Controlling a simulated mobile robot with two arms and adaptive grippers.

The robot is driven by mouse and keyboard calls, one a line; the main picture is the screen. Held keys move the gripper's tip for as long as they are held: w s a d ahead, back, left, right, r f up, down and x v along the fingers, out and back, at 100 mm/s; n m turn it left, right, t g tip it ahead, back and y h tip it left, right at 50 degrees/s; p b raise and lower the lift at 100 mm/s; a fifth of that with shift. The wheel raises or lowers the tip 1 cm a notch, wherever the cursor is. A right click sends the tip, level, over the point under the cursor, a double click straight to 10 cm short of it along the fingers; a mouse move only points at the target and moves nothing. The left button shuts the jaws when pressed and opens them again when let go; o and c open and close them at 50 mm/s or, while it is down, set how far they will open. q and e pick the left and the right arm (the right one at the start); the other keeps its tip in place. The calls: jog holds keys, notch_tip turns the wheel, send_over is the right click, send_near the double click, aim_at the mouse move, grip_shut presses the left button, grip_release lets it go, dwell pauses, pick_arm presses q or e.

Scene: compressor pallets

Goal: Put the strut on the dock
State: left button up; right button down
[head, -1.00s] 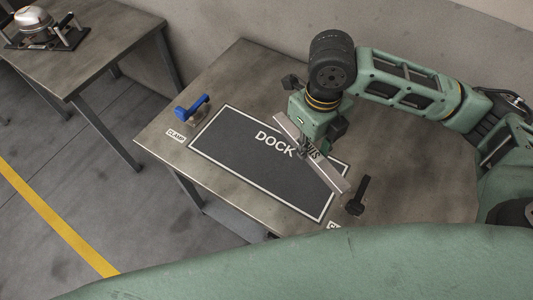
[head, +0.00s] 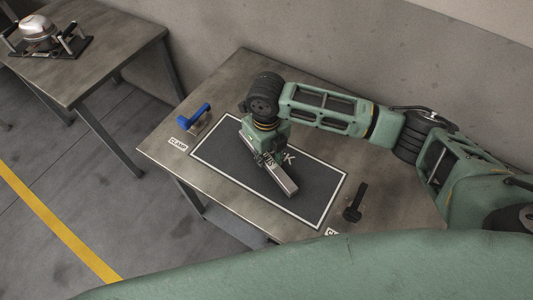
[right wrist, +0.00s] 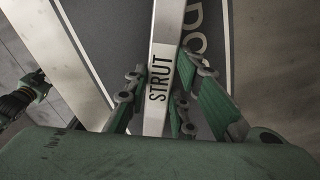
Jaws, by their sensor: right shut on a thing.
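The strut (head: 281,180) is a pale metal bar. My right gripper (head: 266,158) is shut on it near its middle. In the right wrist view the strut (right wrist: 166,35) runs lengthwise between the fingers (right wrist: 172,98), with its "STRUT" label facing the camera. The dock (head: 314,194) is a dark rectangle with a white outline on the table. The strut is over the dock, slanted across it; whether it touches the surface I cannot tell. The arm and strut hide most of the "DOCK" lettering. My left gripper is not in view.
A blue-handled clamp (head: 196,115) stands at the dock's left end. A black clamp (head: 355,202) stands at its right end. The table (head: 395,195) is bare to the right. Another table (head: 110,62) at upper left carries a device (head: 39,31) on a black base.

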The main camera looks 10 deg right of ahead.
aim_at(266, 158)
jog(key=shift+f, duration=0.3)
jog(key=shift+f, duration=0.2)
jog(key=c, duration=1.5)
grip_release()
notch_tip(266, 158, up, 12)
jog(key=shift+r+b, duration=0.2)
jog(key=shift+b, duration=0.75)
jog(key=shift+f, duration=0.1)
